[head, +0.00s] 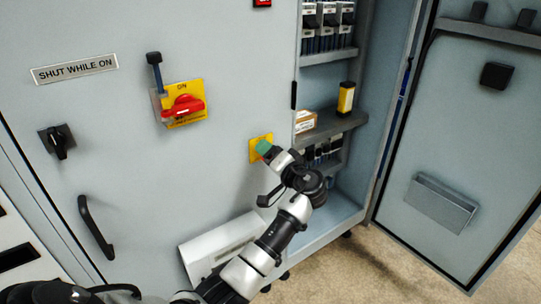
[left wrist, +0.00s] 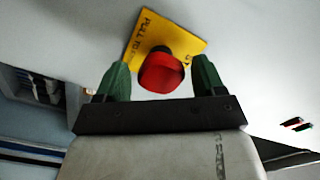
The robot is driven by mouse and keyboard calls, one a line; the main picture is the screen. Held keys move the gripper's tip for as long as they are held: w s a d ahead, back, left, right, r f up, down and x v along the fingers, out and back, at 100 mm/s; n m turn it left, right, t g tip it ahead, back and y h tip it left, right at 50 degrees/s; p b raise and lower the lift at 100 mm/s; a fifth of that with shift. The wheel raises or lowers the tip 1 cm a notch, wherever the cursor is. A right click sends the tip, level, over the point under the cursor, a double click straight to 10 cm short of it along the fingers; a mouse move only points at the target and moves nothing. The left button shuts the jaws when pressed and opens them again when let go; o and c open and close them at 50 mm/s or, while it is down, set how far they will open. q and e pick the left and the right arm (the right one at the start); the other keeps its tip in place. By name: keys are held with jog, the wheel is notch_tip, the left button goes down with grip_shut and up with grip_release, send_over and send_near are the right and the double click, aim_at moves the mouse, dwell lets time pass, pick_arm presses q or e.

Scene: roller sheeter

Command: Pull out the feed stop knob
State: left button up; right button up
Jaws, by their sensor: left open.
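The feed stop knob (left wrist: 161,73) is a red round button on a yellow plate (left wrist: 166,38) with dark lettering that includes "PULL TO". It shows in the left wrist view between the two green fingers of my left gripper (left wrist: 158,80). The gripper is open, with a gap visible on both sides of the knob; I cannot tell how deep the fingers reach around it. In the head view the yellow plate (head: 256,146) sits on the grey cabinet front, and my left gripper (head: 264,148) covers the knob there. My right gripper is not in view.
A red rotary switch (head: 183,107) on a yellow plate is up and left, with a black selector (head: 57,142) and door handle (head: 96,228) further left. An open cabinet bay right of the knob holds a shelf (head: 340,124). An open door (head: 466,150) stands at right.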

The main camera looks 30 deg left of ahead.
pick_arm(q)
jog(key=b+v, duration=0.1)
jog(key=v, duration=1)
jog(key=shift+a+f, duration=0.1)
